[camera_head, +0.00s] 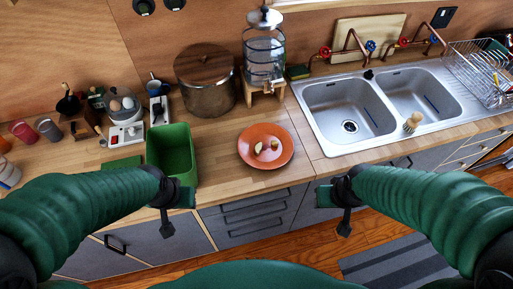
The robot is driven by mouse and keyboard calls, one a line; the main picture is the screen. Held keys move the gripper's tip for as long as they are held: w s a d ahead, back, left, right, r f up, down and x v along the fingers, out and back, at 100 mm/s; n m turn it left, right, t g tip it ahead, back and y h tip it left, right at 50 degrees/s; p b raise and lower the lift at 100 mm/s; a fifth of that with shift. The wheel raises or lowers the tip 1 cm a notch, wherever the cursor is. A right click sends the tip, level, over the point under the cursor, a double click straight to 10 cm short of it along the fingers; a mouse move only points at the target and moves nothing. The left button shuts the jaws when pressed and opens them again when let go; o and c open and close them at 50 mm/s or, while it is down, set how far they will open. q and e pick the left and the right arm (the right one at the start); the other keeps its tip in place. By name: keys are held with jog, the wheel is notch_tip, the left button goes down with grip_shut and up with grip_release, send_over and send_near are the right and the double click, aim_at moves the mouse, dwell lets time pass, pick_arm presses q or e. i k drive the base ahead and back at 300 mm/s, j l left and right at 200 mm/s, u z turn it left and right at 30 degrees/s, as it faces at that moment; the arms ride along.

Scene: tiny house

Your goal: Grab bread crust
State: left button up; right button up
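An orange-red plate (283,156) lies on the wooden counter, left of the sink. A few small food scraps lie on it: a pale scrap (258,148) and a reddish-yellow scrap (274,145). They are too small for me to tell which is the bread crust. My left gripper (176,208) hangs in front of the counter edge, below the green bin. My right gripper (335,208) hangs in front of the counter edge, to the right of and below the plate. Both are apart from the plate and hold nothing I can see. I cannot tell how far their fingers are open.
A green open bin (172,152) stands left of the plate. A lidded pot (207,80) and a glass dispenser (264,55) stand behind. A double sink (375,100) and dish rack (480,75) are at right. The counter around the plate is clear.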

aim_at(258, 146)
jog(key=i+u, duration=0.15)
jog(key=u, duration=0.35)
jog(key=i+u, duration=0.2)
jog(key=u, duration=0.25)
